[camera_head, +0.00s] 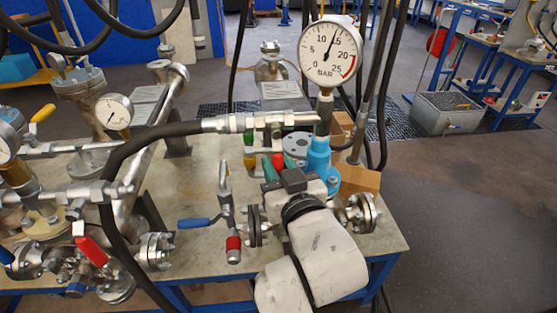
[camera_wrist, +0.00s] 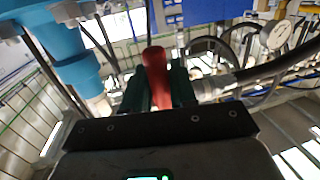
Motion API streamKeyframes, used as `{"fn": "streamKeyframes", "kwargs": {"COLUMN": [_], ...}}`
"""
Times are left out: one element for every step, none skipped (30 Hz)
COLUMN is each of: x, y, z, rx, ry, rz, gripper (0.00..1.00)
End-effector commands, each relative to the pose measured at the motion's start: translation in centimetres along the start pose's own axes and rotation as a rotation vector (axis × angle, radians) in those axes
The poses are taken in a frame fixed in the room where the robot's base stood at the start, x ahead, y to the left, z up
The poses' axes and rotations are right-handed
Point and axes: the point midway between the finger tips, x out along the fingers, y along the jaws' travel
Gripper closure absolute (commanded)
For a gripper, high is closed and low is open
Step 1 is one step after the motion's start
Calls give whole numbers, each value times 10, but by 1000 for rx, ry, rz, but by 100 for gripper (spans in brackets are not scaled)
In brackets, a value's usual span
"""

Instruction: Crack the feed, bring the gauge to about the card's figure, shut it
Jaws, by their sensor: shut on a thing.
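The round white BAR gauge (camera_head: 327,62) stands upright above a blue fitting (camera_head: 319,158). Its needle points up and slightly right, a little short of the 15 mark; a red band lies near 20 to 25. My gripper (camera_head: 275,168) is beside the blue fitting, its green fingers shut on a red handle (camera_head: 278,161). In the wrist view the red handle (camera_wrist: 155,75) stands between the two fingers, with the blue fitting (camera_wrist: 68,50) to its left. The valve body under the handle is hidden. I cannot make out a card with a figure.
A thick black hose (camera_head: 130,150) runs to the metal fitting left of the gauge stem. A blue-handled valve (camera_head: 196,222) and flanged pipes crowd the bench (camera_head: 195,260). A smaller gauge (camera_head: 114,111) stands at left.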

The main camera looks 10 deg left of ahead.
Motion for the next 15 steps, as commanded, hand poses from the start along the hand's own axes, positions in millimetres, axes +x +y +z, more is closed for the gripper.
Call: {"fn": "streamKeyframes", "kwargs": {"x": [0, 0, 0, 0, 0, 0, 0, 0, 0, 0, 0, 0, 0, 0, 0], "y": [3, 3, 3, 3, 3, 3, 3, 3, 3, 3, 3, 3, 3, 3, 3], "z": [0, 0, 0, 0, 0, 0, 0, 0, 0, 0, 0, 0, 0, 0, 0], "rx": [-6, -6, -6, -5, -5, -5, -5, -5, -5, -4, -4, -4, -3, -3, -3], "ry": [1, 1, 1, 1, 1, 1, 1, 1, 1, 1, 1, 1, 1, 1, 1], "rz": [6, 7, 7, 7, 7, 6, 6, 6, 6, 6, 6, 6, 6, 6, 6], "gripper": [100, 100, 100, 100, 100, 100, 73, 70, 66, 63, 60, 56, 55, 55, 55]}}
